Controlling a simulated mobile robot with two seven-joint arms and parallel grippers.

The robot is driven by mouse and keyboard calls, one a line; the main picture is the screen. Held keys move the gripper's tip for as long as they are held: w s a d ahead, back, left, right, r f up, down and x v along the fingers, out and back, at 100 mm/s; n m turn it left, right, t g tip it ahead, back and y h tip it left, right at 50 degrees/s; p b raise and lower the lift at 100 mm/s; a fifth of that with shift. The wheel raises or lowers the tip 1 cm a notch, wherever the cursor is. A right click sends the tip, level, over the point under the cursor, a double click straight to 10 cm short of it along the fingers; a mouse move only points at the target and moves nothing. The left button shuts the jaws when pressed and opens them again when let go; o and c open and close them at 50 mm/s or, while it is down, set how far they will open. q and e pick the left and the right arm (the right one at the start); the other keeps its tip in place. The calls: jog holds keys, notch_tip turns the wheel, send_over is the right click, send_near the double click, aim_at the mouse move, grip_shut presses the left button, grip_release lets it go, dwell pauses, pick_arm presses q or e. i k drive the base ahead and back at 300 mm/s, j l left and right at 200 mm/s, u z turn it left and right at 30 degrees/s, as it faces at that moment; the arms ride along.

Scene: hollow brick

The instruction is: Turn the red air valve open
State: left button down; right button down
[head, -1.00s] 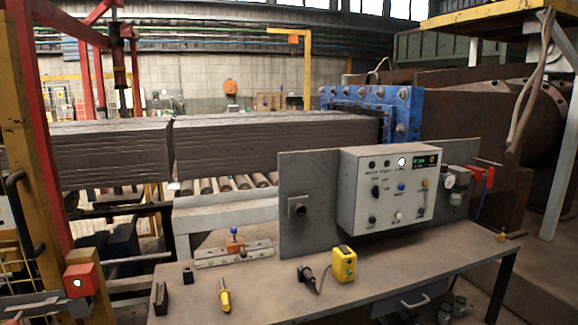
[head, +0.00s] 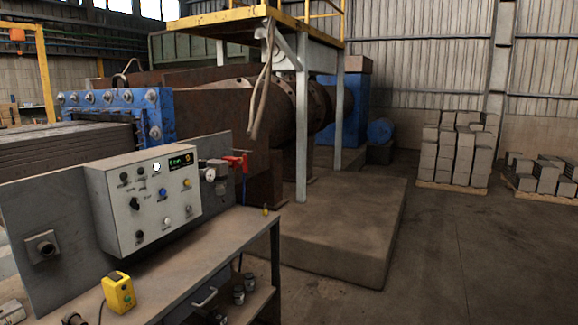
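The red air valve (head: 238,160) sits at the right end of the control panel board in the head view, beside a round gauge (head: 210,174). Its red handle looks about level, but it is too small to tell its exact setting. A thin blue line hangs below it. Neither of my grippers shows in the head view, so nothing of mine is seen touching the valve.
A grey control box (head: 150,202) with knobs and a lit display stands on the workbench (head: 215,250). A yellow pendant box (head: 118,293) lies at the bench front. Steel posts (head: 301,135) and a concrete plinth (head: 345,235) stand behind. Open floor lies right.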

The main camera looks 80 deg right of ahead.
aim_at(244, 164)
jog(key=z, duration=2.3)
jog(key=i+l+u, duration=0.15)
jog(key=u, duration=0.65)
jog(key=i+l+u, duration=0.35)
jog(key=l, duration=0.2)
jog(key=i+l+u, duration=0.2)
jog(key=i+l, duration=0.1)
jog(key=l, duration=0.35)
jog(key=i+l+u, duration=0.15)
jog(key=l, duration=0.35)
jog(key=i+l, duration=0.1)
jog(key=l, duration=0.35)
jog(key=i+l+u, duration=0.15)
jog(key=l, duration=0.35)
jog(key=k, duration=0.05)
